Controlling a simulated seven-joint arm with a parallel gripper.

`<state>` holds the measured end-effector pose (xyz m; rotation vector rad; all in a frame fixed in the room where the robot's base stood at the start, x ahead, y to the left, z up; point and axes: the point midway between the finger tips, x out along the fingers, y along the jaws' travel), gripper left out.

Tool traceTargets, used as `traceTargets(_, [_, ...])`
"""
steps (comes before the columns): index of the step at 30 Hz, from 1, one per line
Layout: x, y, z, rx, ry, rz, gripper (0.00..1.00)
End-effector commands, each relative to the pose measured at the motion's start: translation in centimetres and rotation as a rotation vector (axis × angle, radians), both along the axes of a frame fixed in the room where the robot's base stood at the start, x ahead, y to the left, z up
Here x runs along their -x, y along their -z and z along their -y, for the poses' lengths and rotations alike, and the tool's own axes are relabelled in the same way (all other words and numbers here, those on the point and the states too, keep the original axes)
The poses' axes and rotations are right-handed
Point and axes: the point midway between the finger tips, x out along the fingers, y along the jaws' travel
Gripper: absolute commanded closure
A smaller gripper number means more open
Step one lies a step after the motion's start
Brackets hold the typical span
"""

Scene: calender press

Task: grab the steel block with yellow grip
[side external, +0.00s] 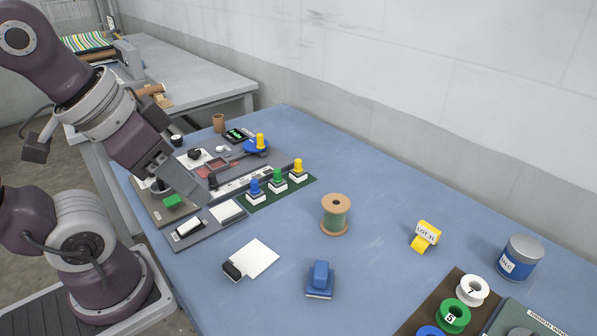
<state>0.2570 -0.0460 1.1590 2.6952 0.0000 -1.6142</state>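A small pale block with a yellow grip (298,171) stands upright on a dark green mat (270,202), at the right end of a row. A similar block with a green grip (277,179) stands beside it, and one with a blue grip (254,190) is at the row's left end. Another yellow knob (260,142) rises from a blue piece farther back. My gripper (180,182) is over the left part of the table, left of the row and apart from it. Its fingers are small and partly hidden, so I cannot tell their opening.
A thread spool (335,215), a blue-handled block (320,280), a yellow roll (425,235) and a tin (519,258) stand to the right.

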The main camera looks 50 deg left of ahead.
Motion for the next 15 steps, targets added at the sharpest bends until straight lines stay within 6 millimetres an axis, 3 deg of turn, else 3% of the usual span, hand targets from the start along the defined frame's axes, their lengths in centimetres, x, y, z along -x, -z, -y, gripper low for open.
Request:
traceTargets(10, [-0.5, -0.1, 0.2, 0.008, 0.000, 0.004, 0.55])
traceTargets(11, [-1.3, -0.3, 0.4, 0.020, -0.002, 0.011, 0.55])
traceTargets(13, [-4.8, -0.9, 1.5, 0.078, -0.014, 0.044, 0.55])
traceTargets(14, [-7.0, -1.2, 2.0, 0.111, -0.028, 0.066, 0.55])
traceTargets(15, [-10.5, -1.5, 2.7, 0.160, -0.060, 0.102, 0.55])
